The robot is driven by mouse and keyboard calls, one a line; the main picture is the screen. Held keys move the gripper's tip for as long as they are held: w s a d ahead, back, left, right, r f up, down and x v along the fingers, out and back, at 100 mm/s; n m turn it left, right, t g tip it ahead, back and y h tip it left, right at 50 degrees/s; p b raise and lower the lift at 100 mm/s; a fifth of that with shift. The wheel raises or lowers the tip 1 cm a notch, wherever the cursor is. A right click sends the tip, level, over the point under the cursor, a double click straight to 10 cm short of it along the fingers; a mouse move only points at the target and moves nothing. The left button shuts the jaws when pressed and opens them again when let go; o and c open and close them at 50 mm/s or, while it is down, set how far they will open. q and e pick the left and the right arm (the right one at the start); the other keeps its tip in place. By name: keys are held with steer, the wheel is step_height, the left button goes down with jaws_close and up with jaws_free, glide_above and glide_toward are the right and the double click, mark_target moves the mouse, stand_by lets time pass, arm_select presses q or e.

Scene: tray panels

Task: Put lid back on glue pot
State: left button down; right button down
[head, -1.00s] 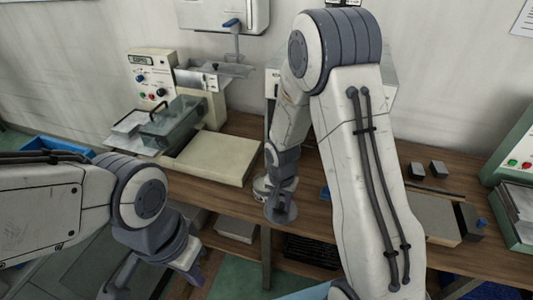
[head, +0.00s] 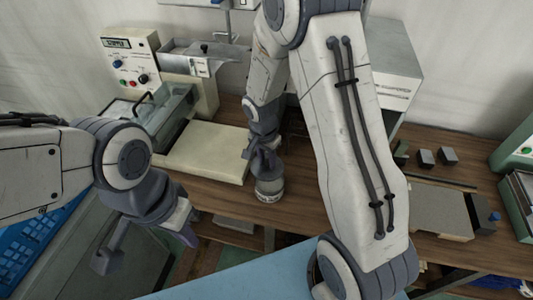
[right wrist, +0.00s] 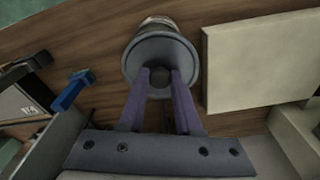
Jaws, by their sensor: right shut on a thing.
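The glue pot (head: 269,190) is a short, pale round pot standing upright on the wooden bench, right of the cream slab. My right gripper (head: 265,168) is directly over it, pointing down. In the right wrist view, the right gripper's purple fingers (right wrist: 160,85) are shut on the dark knob of the round grey lid (right wrist: 158,50). The lid lies over the pot's mouth and hides it; the pot's side shows past its far edge. I cannot tell whether lid and rim touch all round. My left gripper (head: 147,250) is open and empty, low in front of the bench.
The cream slab (head: 205,151) and a control box with knobs (head: 132,62) stand left of the pot. A blue-handled tool (right wrist: 72,88) lies near the lid in the wrist view. Small dark blocks (head: 436,157) and a grey board (head: 440,210) sit at the right.

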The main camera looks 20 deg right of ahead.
mark_target(268, 168)
steer(key=shift+d+f+b, duration=0.2)
steer(key=shift+f+b, duration=0.1)
steer(key=shift+f, duration=0.2)
steer(key=shift+d+f+b, duration=0.2)
steer(key=shift+f+b, duration=0.1)
steer(key=shift+f, duration=0.2)
step_height(268, 168, down, 4)
steer(key=b, duration=0.3)
steer(key=shift+f+b, duration=0.1)
steer(key=shift+b, duration=0.25)
steer(key=shift+s+a+b, duration=0.1)
steer(key=shift+b, duration=0.25)
stand_by(0.5)
steer(key=shift+f+b, duration=0.15)
steer(key=shift+b, duration=0.4)
stand_by(0.8)
stand_by(0.4)
steer(key=c, duration=0.5)
jaws_free()
